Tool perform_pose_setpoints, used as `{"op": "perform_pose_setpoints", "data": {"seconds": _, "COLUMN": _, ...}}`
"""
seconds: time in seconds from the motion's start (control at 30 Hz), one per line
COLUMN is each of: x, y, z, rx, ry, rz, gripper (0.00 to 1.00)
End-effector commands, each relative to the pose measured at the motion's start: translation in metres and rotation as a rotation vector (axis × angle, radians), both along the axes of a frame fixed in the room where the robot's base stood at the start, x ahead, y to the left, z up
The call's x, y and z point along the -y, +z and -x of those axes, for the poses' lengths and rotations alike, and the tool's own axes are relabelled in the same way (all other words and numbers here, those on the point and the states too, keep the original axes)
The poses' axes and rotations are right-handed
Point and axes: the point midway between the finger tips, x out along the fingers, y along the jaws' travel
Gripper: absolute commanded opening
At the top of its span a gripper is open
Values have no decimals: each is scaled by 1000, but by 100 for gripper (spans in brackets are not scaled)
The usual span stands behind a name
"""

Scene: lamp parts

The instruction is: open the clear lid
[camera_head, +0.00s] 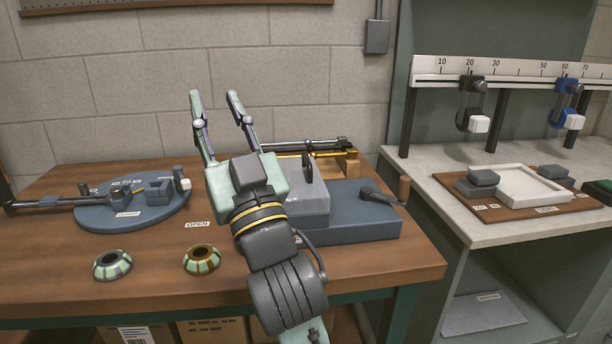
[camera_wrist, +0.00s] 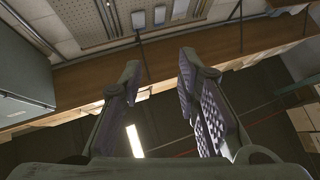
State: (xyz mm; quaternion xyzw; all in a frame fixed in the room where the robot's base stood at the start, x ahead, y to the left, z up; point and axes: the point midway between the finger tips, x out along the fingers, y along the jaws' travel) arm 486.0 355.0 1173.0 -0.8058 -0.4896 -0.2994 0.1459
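My gripper (camera_head: 214,93) points upward in front of the wall, its two fingers apart with nothing between them. In the wrist view my open fingers (camera_wrist: 160,60) show against a shelf and pegboard. What looks like the clear lid (camera_head: 310,203) is a grey, box-like cover on a blue-grey base (camera_head: 365,226). It appears closed, and a dark upright handle (camera_head: 308,167) stands at its top. My gripper's body and wrist are left of the lid in the picture and hide its left part. The lid does not show in the wrist view.
A crank (camera_head: 383,197) with a wooden knob sticks up on the base's right. A black and brass rod assembly (camera_head: 310,148) lies behind. A side bench (camera_head: 450,160) stands at right.

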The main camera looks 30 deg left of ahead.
Motion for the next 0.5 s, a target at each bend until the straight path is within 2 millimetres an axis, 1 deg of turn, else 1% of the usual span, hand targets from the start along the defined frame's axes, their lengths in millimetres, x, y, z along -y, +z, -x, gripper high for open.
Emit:
{"op": "perform_pose_setpoints", "data": {"seconds": 0.03, "x": 6, "y": -26, "z": -29, "rx": -83, "ry": -49, "rz": 68, "gripper": 30}}
{"op": "perform_pose_setpoints", "data": {"seconds": 0.07, "x": 9, "y": -40, "z": -44, "rx": -138, "ry": -74, "rz": 110, "gripper": 30}}
{"op": "perform_pose_setpoints", "data": {"seconds": 0.1, "x": 15, "y": -58, "z": -63, "rx": -211, "ry": -106, "rz": 161, "gripper": 30}}
{"op": "perform_pose_setpoints", "data": {"seconds": 0.2, "x": 34, "y": -100, "z": -101, "rx": -379, "ry": -180, "rz": 263, "gripper": 30}}
{"op": "perform_pose_setpoints", "data": {"seconds": 0.3, "x": 53, "y": -131, "z": -123, "rx": -506, "ry": -235, "rz": 327, "gripper": 30}}
{"op": "perform_pose_setpoints", "data": {"seconds": 0.33, "x": 58, "y": -138, "z": -127, "rx": -533, "ry": -247, "rz": 341, "gripper": 30}}
{"op": "perform_pose_setpoints", "data": {"seconds": 0.4, "x": 65, "y": -149, "z": -134, "rx": -582, "ry": -266, "rz": 363, "gripper": 30}}
{"op": "perform_pose_setpoints", "data": {"seconds": 0.5, "x": 70, "y": -155, "z": -138, "rx": -614, "ry": -280, "rz": 378, "gripper": 30}}
